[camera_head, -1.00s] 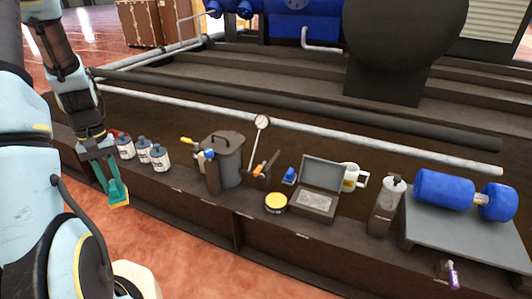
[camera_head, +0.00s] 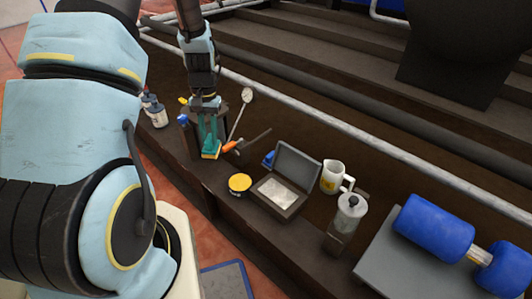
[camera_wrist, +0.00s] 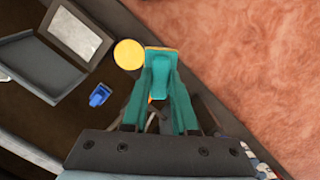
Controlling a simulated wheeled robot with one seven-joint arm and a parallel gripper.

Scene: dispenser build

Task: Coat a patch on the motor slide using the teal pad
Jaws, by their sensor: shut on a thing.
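My gripper (camera_head: 208,138) is shut on the teal pad (camera_head: 211,153) and holds it up near the orange-handled tool, left of the yellow tin. In the wrist view the teal pad (camera_wrist: 159,68) sits between the teal fingers, with a yellowish strip along its far edge. The round yellow tin (camera_head: 240,183) stands on the dark ledge; in the wrist view it (camera_wrist: 129,54) appears just left of the pad. A grey plate (camera_head: 385,265) under a blue motor (camera_head: 433,228) is at the right, well away from my gripper; it looks like the motor slide.
An open grey case (camera_head: 278,205) is right of the tin. A white mug (camera_head: 332,177) and a grey lidded canister (camera_head: 346,218) stand between case and motor. The orange-handled tool (camera_head: 231,146) and a dial on a stem (camera_head: 247,95) are close to my gripper. A pale rail runs behind.

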